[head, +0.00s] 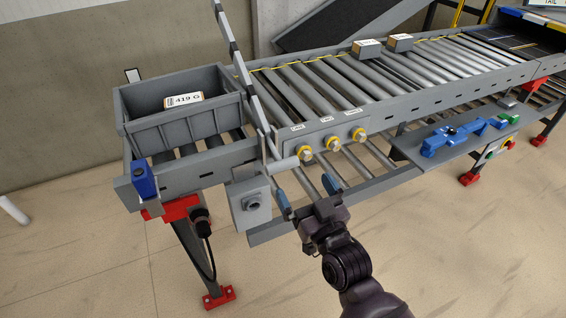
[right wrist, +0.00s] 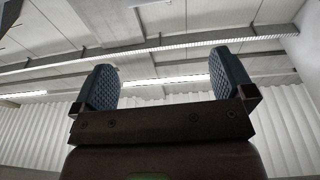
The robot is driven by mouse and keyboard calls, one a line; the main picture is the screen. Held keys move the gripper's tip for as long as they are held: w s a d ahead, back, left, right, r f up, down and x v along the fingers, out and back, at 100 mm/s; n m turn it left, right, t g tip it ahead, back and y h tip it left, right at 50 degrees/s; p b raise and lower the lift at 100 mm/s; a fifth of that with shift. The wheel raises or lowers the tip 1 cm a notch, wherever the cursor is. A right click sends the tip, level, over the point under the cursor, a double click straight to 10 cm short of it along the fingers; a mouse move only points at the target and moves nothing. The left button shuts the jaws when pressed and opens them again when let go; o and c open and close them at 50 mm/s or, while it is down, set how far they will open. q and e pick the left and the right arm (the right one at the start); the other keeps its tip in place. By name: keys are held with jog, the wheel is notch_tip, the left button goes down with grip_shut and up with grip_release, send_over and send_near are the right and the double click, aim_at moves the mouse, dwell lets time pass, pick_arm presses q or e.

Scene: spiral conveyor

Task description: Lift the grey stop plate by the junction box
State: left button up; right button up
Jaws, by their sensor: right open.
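The grey junction box (head: 250,203) hangs at the near side of the conveyor frame, below the corner by the grey bin. A long grey plate with dark bands (head: 243,75) rises at a slant across the rollers just above it; I take this for the stop plate. A short grey bar (head: 283,163) sticks out near its lower end. My right gripper (head: 307,192) is open, its blue pads just right of the junction box and below the bar. Nothing is between the pads in the right wrist view (right wrist: 164,88). My left gripper is not in view.
A grey bin (head: 180,128) with a labelled box (head: 184,99) stands left. Several yellow-ringed knobs (head: 332,143) line the near rail. A blue clamp-like tool (head: 455,136) lies on a side shelf (head: 420,152). Two small boxes (head: 367,48) sit on the rollers. A cable (head: 210,250) hangs below.

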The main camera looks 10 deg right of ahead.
aim_at(284, 168)
jog(key=shift+g, duration=0.9)
jog(key=x, duration=0.3)
jog(key=f+x, duration=0.1)
jog(key=x, duration=0.2)
jog(key=f+b+x, duration=0.1)
jog(key=x, duration=0.2)
jog(key=shift+w+a, duration=0.15)
jog(key=shift+a, duration=0.1)
jog(key=shift+x, duration=0.8)
jog(key=shift+c, duration=0.5)
